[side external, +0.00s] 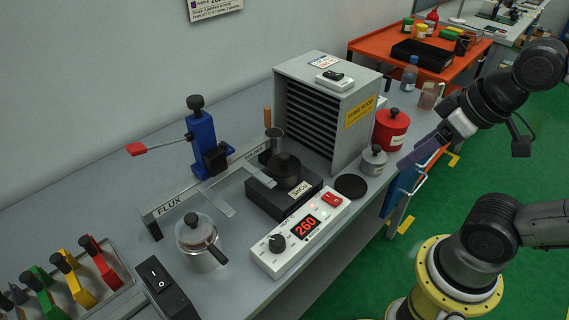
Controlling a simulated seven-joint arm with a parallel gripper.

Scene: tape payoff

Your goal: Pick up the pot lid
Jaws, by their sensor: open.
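A lidded metal pot with a dark handle (203,246) stands at the front left, so I cannot tell for certain which lid is meant. My gripper (405,162) is open, up at the right near the bench edge, apart from all of these. Its fingertips are hard to make out.
A white control box (298,240) showing 260 stands in front of the pot block. A slotted grey cabinet (328,108) rises behind it. A silver jar (374,161) and a red canister (391,130) stand right. A blue clamp stand (203,140) and FLUX rail (172,205) are left.

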